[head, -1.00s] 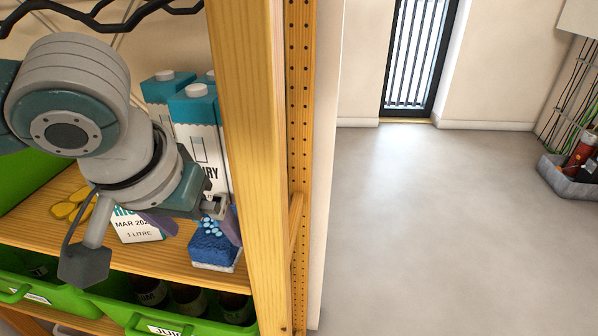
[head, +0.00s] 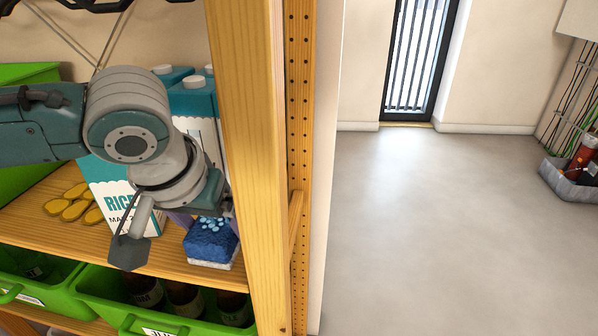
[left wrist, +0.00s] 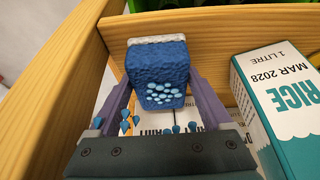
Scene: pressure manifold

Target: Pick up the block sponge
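The block sponge (head: 211,241) is a blue block with pale blue dots on top and a whitish base. It rests on the wooden shelf close to the front post. My left gripper (head: 207,218) is just above and behind it in the head view, partly hidden by its own wrist. In the left wrist view the sponge (left wrist: 156,70) sits between the two purple fingers of my left gripper (left wrist: 160,88). The fingers are spread, one along each side of it; whether they touch it is hard to tell. My right gripper is not in view.
A rice carton (head: 112,195) stands left of the sponge, and teal-topped cartons (head: 193,100) stand behind. Yellow objects (head: 75,205) lie further left. The wooden post (head: 252,160) rises close on the right. Green bins (head: 100,300) with bottles are below.

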